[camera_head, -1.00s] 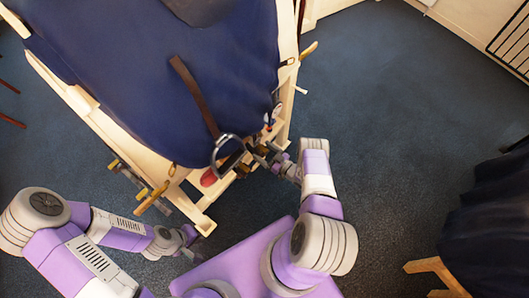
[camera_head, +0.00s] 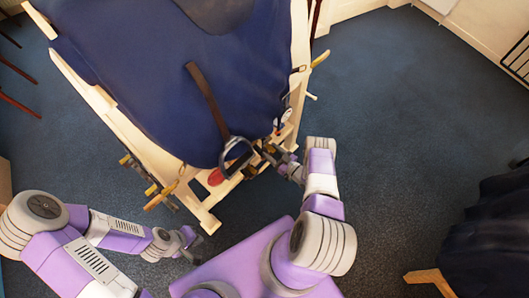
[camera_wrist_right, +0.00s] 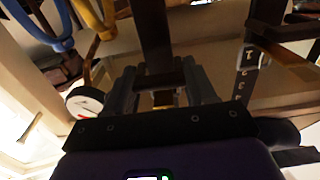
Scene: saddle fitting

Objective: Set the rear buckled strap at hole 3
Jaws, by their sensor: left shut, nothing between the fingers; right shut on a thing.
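A brown strap (camera_head: 207,95) hangs over the blue cover (camera_head: 150,80) on the wooden stand, with a metal stirrup-like loop (camera_head: 237,153) at its lower end. My right gripper (camera_head: 266,150) is beside that loop at the stand's near end. In the right wrist view the right gripper (camera_wrist_right: 165,95) is shut on a dark strap (camera_wrist_right: 153,35), which runs up between its fingers. I cannot tell which hole is set. My left gripper (camera_head: 190,238) is shut and empty, low and left.
The pale wooden stand (camera_head: 125,125) has tools on its near end, including a yellow-handled one (camera_head: 161,195) and a red item (camera_head: 215,177). A dark-draped object (camera_head: 490,235) stands at the right. Blue floor (camera_head: 400,110) is clear between them.

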